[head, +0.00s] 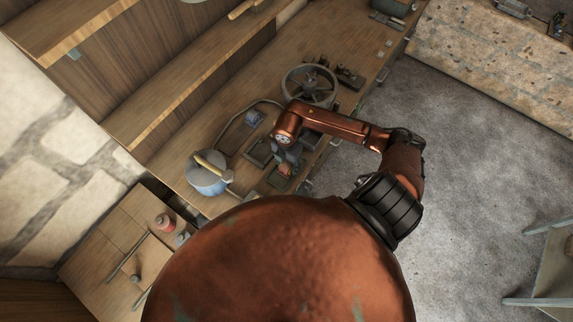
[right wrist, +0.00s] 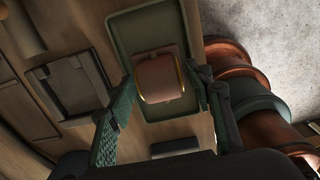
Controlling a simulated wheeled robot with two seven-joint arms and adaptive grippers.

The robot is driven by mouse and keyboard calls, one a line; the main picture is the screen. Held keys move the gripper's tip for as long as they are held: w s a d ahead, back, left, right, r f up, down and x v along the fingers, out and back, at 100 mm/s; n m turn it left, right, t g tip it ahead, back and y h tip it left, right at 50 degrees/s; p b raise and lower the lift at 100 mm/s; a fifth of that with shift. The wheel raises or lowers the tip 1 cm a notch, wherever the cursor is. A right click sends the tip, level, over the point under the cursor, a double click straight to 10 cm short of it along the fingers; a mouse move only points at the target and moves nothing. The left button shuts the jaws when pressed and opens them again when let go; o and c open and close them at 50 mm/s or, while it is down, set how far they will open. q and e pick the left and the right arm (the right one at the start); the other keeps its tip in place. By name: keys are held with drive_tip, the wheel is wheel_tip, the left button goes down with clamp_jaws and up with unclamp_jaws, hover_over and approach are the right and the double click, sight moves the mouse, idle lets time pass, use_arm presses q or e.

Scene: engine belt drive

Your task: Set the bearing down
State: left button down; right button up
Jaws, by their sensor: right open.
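The bearing (right wrist: 160,78) is a copper-coloured short cylinder with a brass-coloured edge. In the right wrist view it rests in a shallow green tray (right wrist: 122,35). My right gripper (right wrist: 163,86) is open, with one green finger on each side of the bearing; small gaps seem to show, but I cannot tell if either finger touches it. In the head view, my right gripper (head: 284,163) is low over the green tray (head: 277,181) at the bench's front edge, and the bearing there is small and partly hidden. My left gripper is not in view.
A large spoked pulley wheel (head: 310,84) stands behind my right forearm. A dark square tray (right wrist: 72,84) lies beside the green tray. A dark belt loop (head: 231,125) and a small blue part (head: 254,117) lie farther back.

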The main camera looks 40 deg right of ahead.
sight(286, 165)
drive_tip(key=shift+r, duration=0.2)
wheel_tip(286, 165, up, 12)
drive_tip(key=b, duration=0.1)
drive_tip(key=shift+b, duration=0.3)
drive_tip(key=shift+a+f, duration=0.1)
drive_tip(key=shift+a, duration=0.05)
idle(0.4)
